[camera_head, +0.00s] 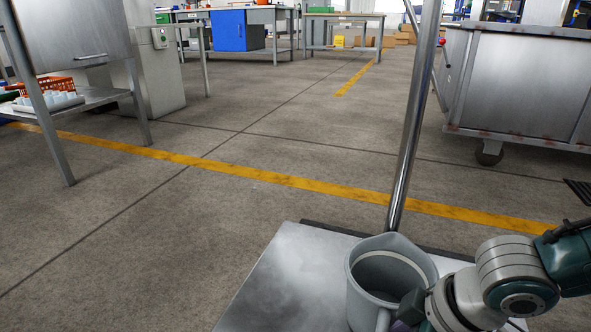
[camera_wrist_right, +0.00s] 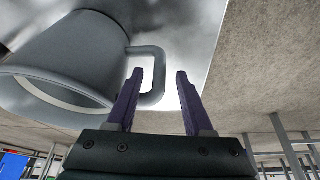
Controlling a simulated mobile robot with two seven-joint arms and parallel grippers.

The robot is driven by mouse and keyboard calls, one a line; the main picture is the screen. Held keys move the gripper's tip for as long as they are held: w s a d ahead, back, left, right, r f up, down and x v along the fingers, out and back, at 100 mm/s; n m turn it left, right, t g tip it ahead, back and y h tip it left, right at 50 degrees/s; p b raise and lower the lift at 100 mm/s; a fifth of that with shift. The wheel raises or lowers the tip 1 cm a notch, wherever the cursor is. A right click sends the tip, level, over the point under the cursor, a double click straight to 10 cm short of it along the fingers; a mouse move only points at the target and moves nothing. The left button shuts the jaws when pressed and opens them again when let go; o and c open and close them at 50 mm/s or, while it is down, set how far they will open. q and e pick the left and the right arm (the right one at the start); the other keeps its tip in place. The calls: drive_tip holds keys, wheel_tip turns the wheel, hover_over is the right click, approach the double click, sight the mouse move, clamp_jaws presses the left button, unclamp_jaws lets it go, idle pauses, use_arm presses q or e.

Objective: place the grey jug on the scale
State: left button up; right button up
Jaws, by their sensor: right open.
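The grey jug (camera_head: 362,292) is upright over the silver plate of the scale (camera_head: 285,275), near the base of its pole, and appears to stand on it. Its mouth faces up and the inside looks empty. My right gripper (camera_head: 408,314) is at the jug's handle side; the head view hides most of its fingers. In the right wrist view, the jug (camera_wrist_right: 70,60) is at the left with its handle (camera_wrist_right: 159,80) between the two open, purple fingers (camera_wrist_right: 160,73). One finger is inside the handle loop, the other outside. My left gripper is not in view.
The scale's upright pole (camera_head: 408,130) rises just behind the jug. A steel cart (camera_head: 520,85) is at the right. A metal table (camera_head: 95,98) with a white tray and orange basket is at the left. The floor between is clear.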

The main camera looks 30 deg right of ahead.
drive_tip(key=p+v, duration=0.6)
drive_tip(key=v, duration=0.3)
drive_tip(key=s+a+r+n+y, duration=0.1)
drive_tip(key=a+r, duration=0.2)
drive_tip(key=a, duration=0.6)
drive_tip(key=s+a+r+y, duration=0.1)
drive_tip(key=a+r, duration=0.2)
drive_tip(key=a, duration=0.5)
drive_tip(key=s+d+r+m+h, duration=0.4)
drive_tip(key=s+d+r+m, duration=0.1)
drive_tip(key=d, duration=0.3)
drive_tip(key=shift+s+r, duration=0.25)
drive_tip(key=shift+r, duration=0.25)
